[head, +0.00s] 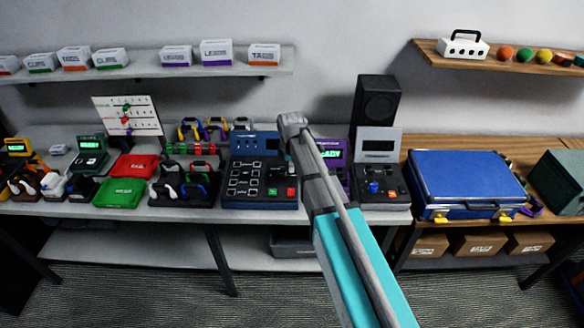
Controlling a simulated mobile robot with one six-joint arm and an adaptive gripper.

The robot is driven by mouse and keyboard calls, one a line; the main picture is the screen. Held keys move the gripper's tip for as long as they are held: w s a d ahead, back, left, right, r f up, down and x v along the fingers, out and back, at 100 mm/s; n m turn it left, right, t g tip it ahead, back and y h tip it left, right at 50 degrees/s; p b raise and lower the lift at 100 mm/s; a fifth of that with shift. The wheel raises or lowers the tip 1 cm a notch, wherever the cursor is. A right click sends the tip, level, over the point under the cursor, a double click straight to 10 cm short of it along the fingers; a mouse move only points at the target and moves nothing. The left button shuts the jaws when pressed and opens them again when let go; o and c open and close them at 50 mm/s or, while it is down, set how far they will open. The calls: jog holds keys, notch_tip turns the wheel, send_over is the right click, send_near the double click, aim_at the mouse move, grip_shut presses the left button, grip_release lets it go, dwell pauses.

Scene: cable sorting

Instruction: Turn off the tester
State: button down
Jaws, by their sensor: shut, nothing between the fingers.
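The tester looks to be the dark blue console (262,172) on the middle of the bench. It has an upright blue back panel with a small display, white-outlined squares on its sloped face, and a green button (272,192) and a red button (291,193) near its front right. My arm reaches in from the lower right. My gripper (288,148) is at the console's upper right, seen small and partly hidden by my own arm. It is shut and holds nothing. I cannot tell whether it touches the console.
A purple device (335,152) with a lit display is partly behind my arm. A grey control box (382,184) and black speaker (376,104) stand right of it, then a blue case (466,180). Cable racks (184,190) and red and green boxes crowd the left.

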jog(key=shift+w+r+p, duration=0.15)
jog(key=shift+r+p, duration=0.75)
jog(key=shift+r, duration=0.2)
jog(key=shift+w+r+p, duration=0.1)
jog(key=shift+r+p, duration=0.8)
jog(key=shift+r, duration=0.15)
jog(key=s+d+f+m+b, duration=0.2)
jog(key=s+d+m, duration=0.4)
jog(key=s+m, duration=0.2)
jog(key=s+d+f+m+g+b, duration=0.1)
jog(key=s+d+f+m+b, duration=0.1)
jog(key=s+d+m, duration=0.5)
jog(key=s+m, duration=0.2)
jog(key=s, duration=0.3)
jog(key=shift+s+f+b, duration=0.35)
jog(key=shift+s+f, duration=0.05)
